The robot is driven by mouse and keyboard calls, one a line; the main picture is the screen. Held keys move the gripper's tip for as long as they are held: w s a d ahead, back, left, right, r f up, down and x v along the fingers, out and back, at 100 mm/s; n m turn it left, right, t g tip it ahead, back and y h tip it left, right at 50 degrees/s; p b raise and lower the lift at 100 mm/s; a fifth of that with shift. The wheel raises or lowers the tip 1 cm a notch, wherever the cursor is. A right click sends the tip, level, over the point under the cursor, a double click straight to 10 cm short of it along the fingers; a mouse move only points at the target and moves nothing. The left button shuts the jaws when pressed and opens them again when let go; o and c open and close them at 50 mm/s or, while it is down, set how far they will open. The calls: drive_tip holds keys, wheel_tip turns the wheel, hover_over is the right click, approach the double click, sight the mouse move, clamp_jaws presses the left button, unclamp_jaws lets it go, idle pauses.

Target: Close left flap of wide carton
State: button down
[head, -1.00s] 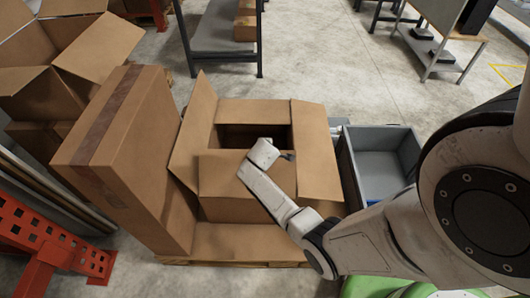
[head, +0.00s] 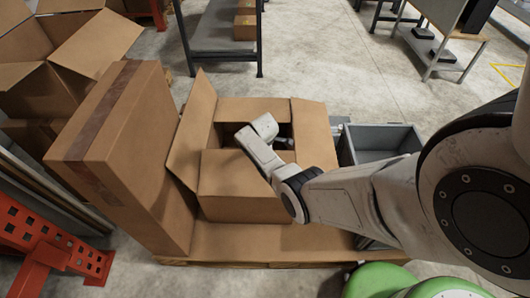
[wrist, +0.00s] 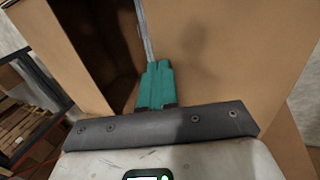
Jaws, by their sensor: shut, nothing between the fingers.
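The wide carton (head: 240,190) stands open in the middle of the head view, with a dark gap at its top. Its left flap (head: 192,132) stands up and leans outward to the left. The right flap (head: 316,140) is spread out to the right. My gripper (head: 284,142) is over the carton's opening, nearer the right flap than the left one, and is small and partly hidden by my wrist. In the wrist view the teal fingers (wrist: 155,85) are together and empty, between a dark gap and a brown cardboard panel (wrist: 230,50). I cannot tell whether they touch it.
A tall taped box (head: 125,150) stands close against the carton's left side. A grey bin (head: 383,138) is to the right, partly behind my arm. Open cartons (head: 70,50) are at the far left, with an orange rack (head: 45,235) below.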

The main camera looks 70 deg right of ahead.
wheel_tip(320, 180, down, 7)
drive_tip(key=d+y+b, duration=0.1)
drive_tip(key=d+b, duration=0.1)
drive_tip(key=b, duration=0.5)
drive_tip(key=shift+w+g+y, duration=0.3)
drive_tip(key=shift+w, duration=0.05)
drive_tip(key=shift+s, duration=0.1)
drive_tip(key=p+v, duration=0.5)
drive_tip(key=v, duration=0.6)
